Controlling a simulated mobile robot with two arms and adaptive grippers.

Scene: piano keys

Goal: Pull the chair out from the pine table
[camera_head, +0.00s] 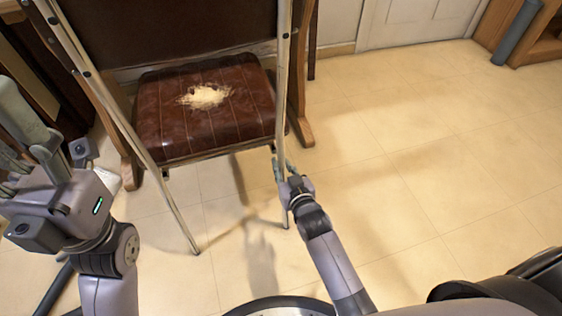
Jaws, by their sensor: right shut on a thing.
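The chair (207,133) has a brown, striped padded seat with a torn pale patch, a dark backrest and thin pale metal legs. It stands upright on the tiles, its backrest towards me. Wooden legs, seemingly of the pine table (299,95), stand on both sides of the seat; the tabletop is hidden or cannot be made out. My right gripper (281,168) is shut on the chair's right metal frame tube, low down beside the seat. My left gripper (12,140) is at the left edge, left of the chair and apart from it; its fingertips are partly cut off.
The tiled floor (400,180) is clear to the right and in front of the chair. A pale door (415,22) is at the back. A wooden piece of furniture (540,40) with a dark grey cylinder (515,35) stands at the top right.

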